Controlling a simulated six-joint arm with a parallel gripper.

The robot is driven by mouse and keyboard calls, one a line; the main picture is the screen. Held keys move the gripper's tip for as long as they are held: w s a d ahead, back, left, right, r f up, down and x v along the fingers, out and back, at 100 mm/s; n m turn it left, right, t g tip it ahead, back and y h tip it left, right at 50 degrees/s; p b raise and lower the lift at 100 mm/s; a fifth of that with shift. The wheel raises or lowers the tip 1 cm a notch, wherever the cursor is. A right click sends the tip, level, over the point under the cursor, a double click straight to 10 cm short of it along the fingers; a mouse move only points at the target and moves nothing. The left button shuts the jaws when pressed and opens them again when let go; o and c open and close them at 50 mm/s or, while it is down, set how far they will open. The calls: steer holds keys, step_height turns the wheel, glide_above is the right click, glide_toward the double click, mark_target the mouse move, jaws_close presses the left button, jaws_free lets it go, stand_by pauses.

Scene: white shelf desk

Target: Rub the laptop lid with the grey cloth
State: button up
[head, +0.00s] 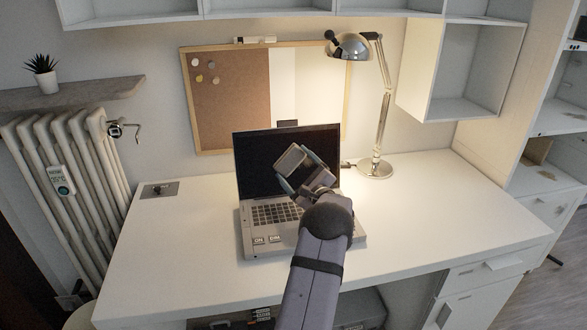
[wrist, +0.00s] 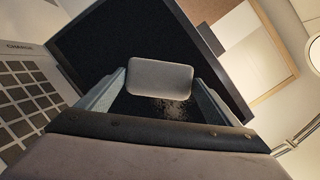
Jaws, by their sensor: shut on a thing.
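An open laptop (head: 257,159) stands on the white desk, its lid upright with the dark screen side facing me. The lid also fills much of the wrist view (wrist: 100,45). My gripper (head: 289,172) is in front of the lid, over the right part of the keyboard. It is shut on the grey cloth (head: 290,160), a small pad with rounded corners. In the wrist view the cloth (wrist: 161,77) sits between the two fingertips, against the dark screen. A pale speckled patch (wrist: 172,107) shows on the screen just below the cloth. Whether the cloth touches the screen I cannot tell.
A lit metal desk lamp (head: 376,167) stands right of the laptop. A cork and white board (head: 228,100) hangs behind it. White shelves (head: 465,75) are above at right. The desk (head: 430,215) is clear at right and front left.

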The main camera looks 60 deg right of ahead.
mark_target(302, 162)
steer(key=shift+s+d+b, duration=0.75)
steer(key=shift+s+d, duration=0.3)
steer(key=shift+s, duration=0.1)
steer(key=shift+s+d+f+b, duration=0.1)
steer(key=shift+s+d+b, duration=0.35)
steer(key=shift+s+d, duration=0.1)
steer(key=shift+s+d+b, duration=0.4)
steer(key=shift+s+d, duration=0.25)
steer(key=shift+d, duration=0.15)
steer(key=shift+s+d+b, duration=0.6)
steer(key=shift+s+d, duration=0.65)
steer(key=shift+b, duration=0.5)
